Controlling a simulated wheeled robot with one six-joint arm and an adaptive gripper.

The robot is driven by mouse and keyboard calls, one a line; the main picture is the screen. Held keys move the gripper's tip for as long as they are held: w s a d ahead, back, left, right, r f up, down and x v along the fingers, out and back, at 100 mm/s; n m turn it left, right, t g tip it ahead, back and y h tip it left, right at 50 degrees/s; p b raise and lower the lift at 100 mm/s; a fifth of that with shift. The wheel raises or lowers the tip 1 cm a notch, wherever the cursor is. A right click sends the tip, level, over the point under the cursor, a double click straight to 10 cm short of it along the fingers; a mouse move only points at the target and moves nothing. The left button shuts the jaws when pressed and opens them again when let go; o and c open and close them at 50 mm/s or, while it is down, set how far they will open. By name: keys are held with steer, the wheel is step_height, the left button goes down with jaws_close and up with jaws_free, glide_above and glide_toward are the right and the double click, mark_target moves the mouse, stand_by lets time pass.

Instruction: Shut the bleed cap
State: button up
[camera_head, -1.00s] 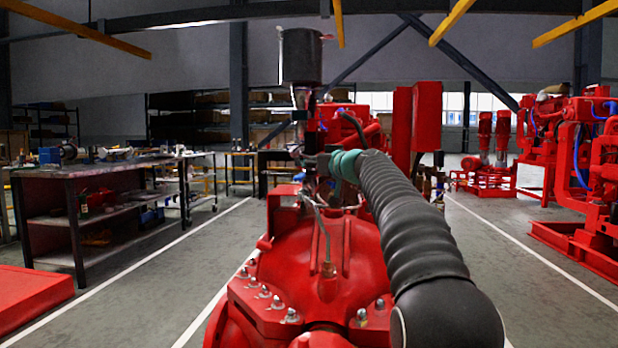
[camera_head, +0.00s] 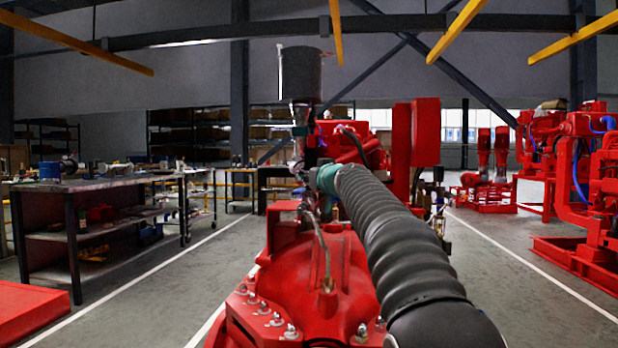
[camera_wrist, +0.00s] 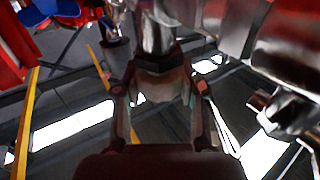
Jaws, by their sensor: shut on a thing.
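My gripper (camera_wrist: 158,68) fills the middle of the wrist view, its two fingers drawn in around a shiny metal piece that I take to be the bleed cap (camera_wrist: 155,38). The tips partly hide the piece, so its seat cannot be told. In the head view my black-sleeved arm reaches to metal fittings above the red pump casing (camera_head: 345,260). My gripper and the cap cannot be made out there. A dark grey cylinder (camera_head: 301,78) stands upright above those fittings.
A thin metal pipe (camera_head: 322,250) rises from the casing close to my arm. More chrome fittings (camera_wrist: 285,105) sit at the right of the wrist view. A workbench (camera_head: 100,182) stands left and red machinery (camera_head: 585,180) right. Floor lanes between are clear.

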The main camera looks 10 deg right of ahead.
steer(key=o, duration=1.2)
steer(key=shift+c, duration=0.2)
steer(key=v, duration=1.2)
steer(key=shift+f, duration=0.1)
